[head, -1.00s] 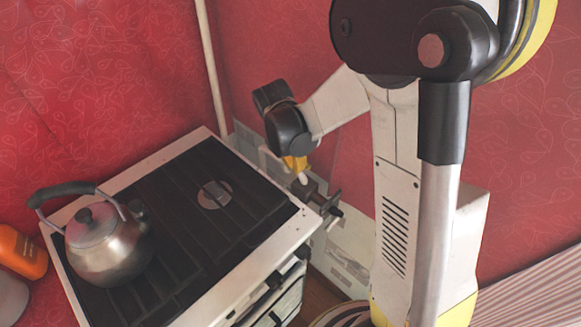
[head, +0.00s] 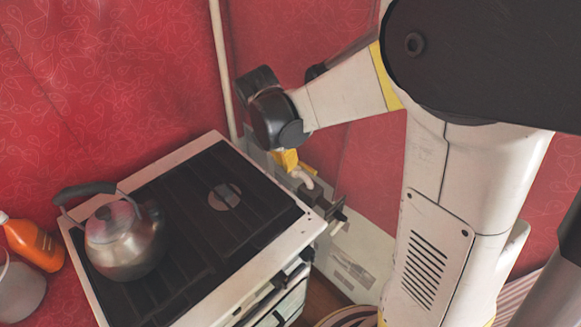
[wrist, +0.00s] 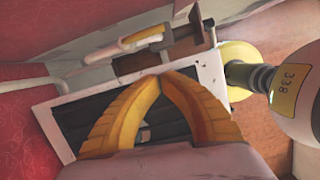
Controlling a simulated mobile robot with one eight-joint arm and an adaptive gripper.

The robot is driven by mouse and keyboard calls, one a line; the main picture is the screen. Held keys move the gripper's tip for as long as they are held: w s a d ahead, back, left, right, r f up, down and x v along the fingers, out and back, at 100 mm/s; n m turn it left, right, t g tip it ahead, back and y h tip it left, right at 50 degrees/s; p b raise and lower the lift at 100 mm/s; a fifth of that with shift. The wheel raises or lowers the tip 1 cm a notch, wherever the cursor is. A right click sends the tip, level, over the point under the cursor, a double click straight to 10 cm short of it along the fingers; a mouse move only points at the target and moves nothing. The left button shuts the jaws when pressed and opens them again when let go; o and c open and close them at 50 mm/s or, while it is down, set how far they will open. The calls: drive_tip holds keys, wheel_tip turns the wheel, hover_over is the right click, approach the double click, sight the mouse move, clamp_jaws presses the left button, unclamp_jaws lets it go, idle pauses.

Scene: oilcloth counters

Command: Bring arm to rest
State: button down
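My arm (head: 345,98) is bent, with its forearm reaching left from the upper right of the head view. My gripper (head: 285,160) hangs at the arm's end, beside the stove's far right corner; mostly the wrist housing and a bit of yellow finger show there. In the wrist view both yellow fingers (wrist: 173,76) meet at their tips, with nothing seen between them. The stove (wrist: 206,98) shows behind them.
A metal kettle (head: 125,243) stands on the left of the stove (head: 268,258). An orange bottle (head: 35,243) and a pale pot (head: 20,290) are at the left edge. A white pipe (head: 221,75) runs up the red wall. A pale pipe fitting (head: 303,178) is near my gripper.

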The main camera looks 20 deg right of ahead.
drive_tip(key=s+r+m+t+y, duration=0.1)
drive_tip(key=s+r+m+t, duration=0.2)
drive_tip(key=m, duration=0.7)
drive_tip(key=s+r+m+t+y, duration=0.1)
drive_tip(key=s+r+m+t, duration=0.2)
drive_tip(key=s+r+m, duration=0.4)
drive_tip(key=s+m, duration=0.4)
drive_tip(key=shift+s+a+r+y, duration=0.15)
drive_tip(key=shift+a+r+y, duration=0.1)
drive_tip(key=shift+a+y, duration=0.15)
